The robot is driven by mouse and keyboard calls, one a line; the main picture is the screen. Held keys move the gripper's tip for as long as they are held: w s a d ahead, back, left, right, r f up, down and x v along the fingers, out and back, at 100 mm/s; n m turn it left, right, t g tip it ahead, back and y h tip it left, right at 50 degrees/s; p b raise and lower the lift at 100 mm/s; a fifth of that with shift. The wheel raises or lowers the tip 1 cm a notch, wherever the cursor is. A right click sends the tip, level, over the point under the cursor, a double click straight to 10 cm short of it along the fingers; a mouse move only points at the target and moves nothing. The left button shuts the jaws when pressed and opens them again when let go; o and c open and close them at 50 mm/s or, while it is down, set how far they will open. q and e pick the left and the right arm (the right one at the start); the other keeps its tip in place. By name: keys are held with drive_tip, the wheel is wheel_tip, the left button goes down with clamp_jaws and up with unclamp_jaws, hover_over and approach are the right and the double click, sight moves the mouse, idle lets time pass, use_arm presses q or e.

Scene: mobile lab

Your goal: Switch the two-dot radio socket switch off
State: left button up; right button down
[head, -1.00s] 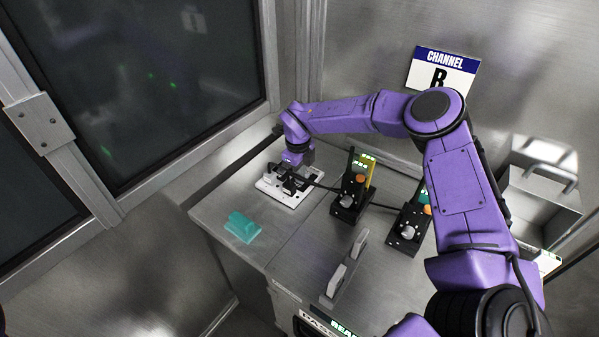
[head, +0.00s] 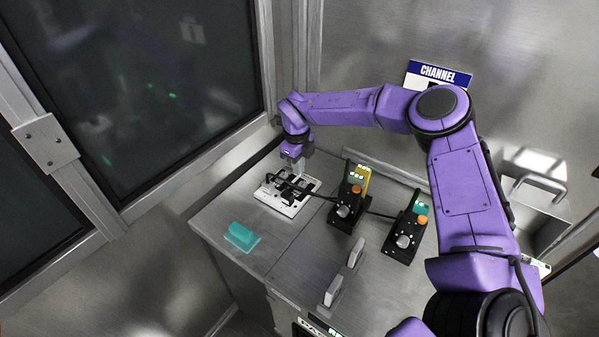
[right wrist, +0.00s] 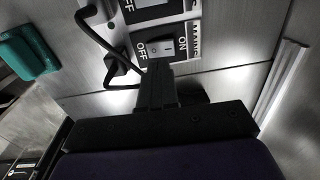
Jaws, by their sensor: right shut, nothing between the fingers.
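A white socket panel (head: 272,198) lies at the back left of the metal bench, with black plugs and cables on it. In the right wrist view a rocker switch (right wrist: 167,46) sits in its panel between the words OFF and ON. Another switch (right wrist: 150,4) is cut off at the top edge. I cannot make out any dots marking either. My right gripper (head: 298,168) points down over the panel, shut and empty. In the right wrist view its fingertips (right wrist: 157,70) are close to the rocker; contact is not clear. My left gripper is not in view.
A teal block (head: 241,236) lies at the front left. Grey upright handles (head: 333,290) stand near the front edge. Walls enclose the back.

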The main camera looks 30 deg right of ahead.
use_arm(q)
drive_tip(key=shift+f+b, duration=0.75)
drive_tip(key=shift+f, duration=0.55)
use_arm(e)
wheel_tip(320, 180, up, 8)
drive_tip(key=a, duration=0.1)
drive_tip(key=shift+s, duration=0.3)
drive_tip(key=shift+a+f, duration=0.1)
